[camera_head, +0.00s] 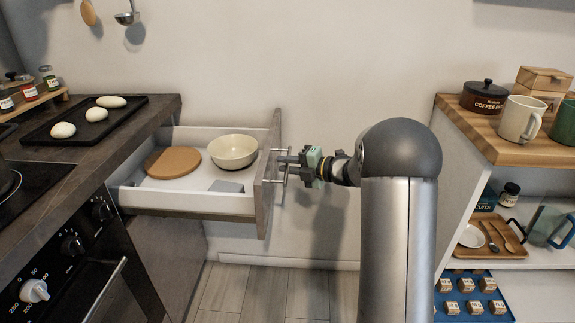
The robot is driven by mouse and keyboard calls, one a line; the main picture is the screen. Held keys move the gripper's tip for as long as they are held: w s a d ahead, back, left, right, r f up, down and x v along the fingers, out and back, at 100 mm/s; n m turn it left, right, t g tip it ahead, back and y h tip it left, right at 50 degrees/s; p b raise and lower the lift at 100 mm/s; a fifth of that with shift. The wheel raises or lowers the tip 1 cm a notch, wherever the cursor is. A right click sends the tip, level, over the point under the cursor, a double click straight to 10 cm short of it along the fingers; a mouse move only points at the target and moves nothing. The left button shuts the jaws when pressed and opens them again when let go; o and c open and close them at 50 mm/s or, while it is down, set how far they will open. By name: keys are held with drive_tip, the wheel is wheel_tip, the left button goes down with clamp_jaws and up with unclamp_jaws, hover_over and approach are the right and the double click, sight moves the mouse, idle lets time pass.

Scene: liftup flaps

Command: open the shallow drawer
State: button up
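The shallow drawer (187,201) stands pulled out from under the dark counter at the left. Inside it lie a round wooden board (173,162), a cream bowl (233,150) and a small grey item (226,187). Its front panel (267,185) faces right and carries a metal bar handle (277,180). My gripper (286,160) is at this handle, with its fingers pointing left. The fingertips overlap the handle, and I cannot tell whether they are closed around it. My arm stands to the right of the drawer.
A dark tray (85,119) with white oval items sits on the counter (160,108) above the drawer. An oven (75,265) is at the lower left. A wooden-topped shelf (500,140) with mugs and a canister stands at the right. Floor between is clear.

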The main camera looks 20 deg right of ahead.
drive_tip(key=p+v, duration=0.2)
drive_tip(key=v, duration=1.5)
drive_tip(key=shift+d+p, duration=0.2)
drive_tip(key=shift+p, duration=0.2)
drive_tip(key=shift+s+r, duration=0.1)
